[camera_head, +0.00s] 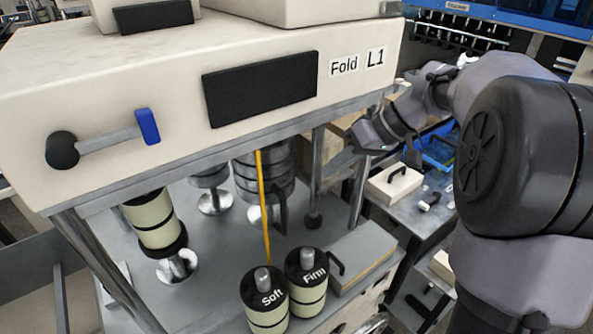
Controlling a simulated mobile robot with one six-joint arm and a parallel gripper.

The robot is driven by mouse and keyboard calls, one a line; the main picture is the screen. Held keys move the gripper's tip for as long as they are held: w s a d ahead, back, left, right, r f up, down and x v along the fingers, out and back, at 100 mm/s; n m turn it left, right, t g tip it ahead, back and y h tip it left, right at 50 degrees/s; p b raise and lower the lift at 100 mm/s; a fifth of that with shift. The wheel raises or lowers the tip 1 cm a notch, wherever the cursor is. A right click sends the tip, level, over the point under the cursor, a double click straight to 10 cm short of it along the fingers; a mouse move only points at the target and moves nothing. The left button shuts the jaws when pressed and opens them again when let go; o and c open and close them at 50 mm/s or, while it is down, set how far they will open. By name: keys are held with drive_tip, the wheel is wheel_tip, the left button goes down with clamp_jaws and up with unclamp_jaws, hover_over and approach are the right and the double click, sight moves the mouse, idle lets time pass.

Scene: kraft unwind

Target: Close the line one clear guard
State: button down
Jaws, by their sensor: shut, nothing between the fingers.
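The machine labelled Fold L1 (160,75) fills the upper left, with a blue-tipped lever (148,127) on its front. I cannot clearly make out a clear guard panel. A thin yellow strip (262,205) runs down from under the machine's front edge, with a dark upright handle (280,212) beside it. I cannot tell whether either belongs to the guard. My arm reaches in from the right. My gripper (338,165) is shut and empty near the machine's right-hand legs, apart from the strip and handle. It is small and partly blends with the metal behind it.
Two weights marked Soft (267,312) and Firm (307,287) stand at the front beside a grey-topped box (362,257). Metal legs (317,175) hold up the machine. A cream box (394,184) sits on the side table to the right.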

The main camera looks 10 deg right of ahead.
drive_tip(key=w+a+f, duration=0.1)
drive_tip(key=a+f, duration=0.3)
drive_tip(key=a, duration=0.3)
drive_tip(key=shift+w+a+f, duration=0.2)
drive_tip(key=shift+a+f, duration=0.15)
drive_tip(key=shift+a, duration=0.05)
